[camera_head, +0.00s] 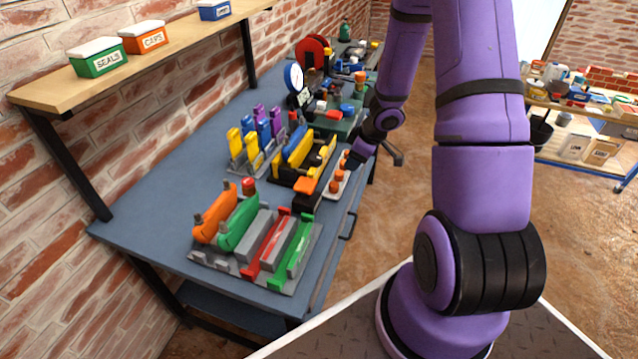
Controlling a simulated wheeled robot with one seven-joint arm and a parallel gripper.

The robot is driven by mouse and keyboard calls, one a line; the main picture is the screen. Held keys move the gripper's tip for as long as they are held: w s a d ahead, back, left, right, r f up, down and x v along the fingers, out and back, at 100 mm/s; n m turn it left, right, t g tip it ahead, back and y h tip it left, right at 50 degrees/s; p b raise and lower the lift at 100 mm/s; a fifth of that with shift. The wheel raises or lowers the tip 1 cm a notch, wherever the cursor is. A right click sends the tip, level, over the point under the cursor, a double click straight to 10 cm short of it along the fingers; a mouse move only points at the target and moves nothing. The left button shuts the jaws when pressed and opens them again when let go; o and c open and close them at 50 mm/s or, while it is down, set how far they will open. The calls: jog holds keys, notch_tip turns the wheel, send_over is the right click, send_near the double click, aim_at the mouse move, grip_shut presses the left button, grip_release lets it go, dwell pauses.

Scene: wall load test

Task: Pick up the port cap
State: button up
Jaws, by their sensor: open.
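Small orange caps (336,186) stand on a narrow white tray (342,195) near the front edge of the blue bench. I cannot tell for sure which piece is the port cap. My gripper (347,164) is low over the far end of this tray, close beside the caps. It is open, and its fingers are small and dark in this view. I cannot tell whether they touch or surround a cap. My purple arm reaches across from the right and hides part of the bench behind it.
Left of the tray is a black and yellow rack (290,178). Nearer stands a grey fixture (215,258) with orange, green and red parts. Behind are a green tray (342,124) and a gauge (293,78). A shelf (170,50) with labelled boxes hangs on the brick wall.

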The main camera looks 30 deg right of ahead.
aim_at(335, 184)
jog(key=shift+a+x, duration=0.2)
jog(key=shift+x, duration=1.8)
jog(key=shift+a+x, duration=0.2)
jog(key=shift+x, duration=1.8)
jog(key=shift+a+x, duration=0.2)
jog(key=shift+x, duration=1.75)
jog(key=shift+s+r, duration=0.1)
jog(key=shift+s, duration=0.05)
jog(key=shift+c, duration=0.3)
jog(key=c, duration=0.6)
